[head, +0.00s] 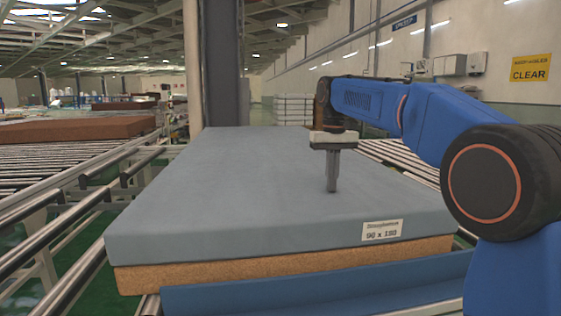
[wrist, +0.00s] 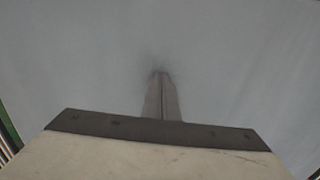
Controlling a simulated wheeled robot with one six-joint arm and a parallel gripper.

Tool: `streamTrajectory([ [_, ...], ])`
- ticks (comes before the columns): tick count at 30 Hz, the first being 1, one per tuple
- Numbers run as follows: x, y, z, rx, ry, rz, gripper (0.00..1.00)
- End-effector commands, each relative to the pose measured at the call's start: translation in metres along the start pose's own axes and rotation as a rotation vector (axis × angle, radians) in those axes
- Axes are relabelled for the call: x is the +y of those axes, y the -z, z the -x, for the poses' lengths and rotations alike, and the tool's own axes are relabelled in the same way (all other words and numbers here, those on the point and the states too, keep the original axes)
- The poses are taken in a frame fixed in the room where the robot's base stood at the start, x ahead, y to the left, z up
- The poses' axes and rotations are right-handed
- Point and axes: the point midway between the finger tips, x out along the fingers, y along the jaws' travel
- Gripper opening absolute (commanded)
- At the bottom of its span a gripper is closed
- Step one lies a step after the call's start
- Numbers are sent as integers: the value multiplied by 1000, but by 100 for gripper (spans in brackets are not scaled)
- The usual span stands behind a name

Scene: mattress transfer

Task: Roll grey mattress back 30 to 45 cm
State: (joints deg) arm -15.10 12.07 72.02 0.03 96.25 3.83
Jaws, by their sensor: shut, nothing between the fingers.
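The grey mattress (head: 235,180) lies flat in the middle of the head view, with a white size label (head: 382,230) on its near side. It rests on a brown foam layer (head: 285,273). My gripper (head: 331,190) points straight down over the right part of the mattress top. Its fingers are closed together and empty, with the tips at or very near the surface. In the wrist view my gripper (wrist: 160,76) shows as two fingers side by side against the grey mattress (wrist: 80,60), with a faint dark shade at the tips. I cannot tell how firmly they touch.
A blue panel (head: 320,294) runs along the near edge. Roller conveyors lie to the left (head: 60,200) and right (head: 400,165). A brown block (head: 75,131) lies on the left conveyor. A tall column (head: 212,65) stands behind the mattress.

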Motion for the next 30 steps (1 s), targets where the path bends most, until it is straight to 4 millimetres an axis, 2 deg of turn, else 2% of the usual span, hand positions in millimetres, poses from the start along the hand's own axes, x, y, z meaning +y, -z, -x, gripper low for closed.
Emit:
streamTrajectory([
  [14, -5, 0, 1, 4, 0, 0, 0],
  [30, -34, 1, -2, 5, 0, 1, 0],
])
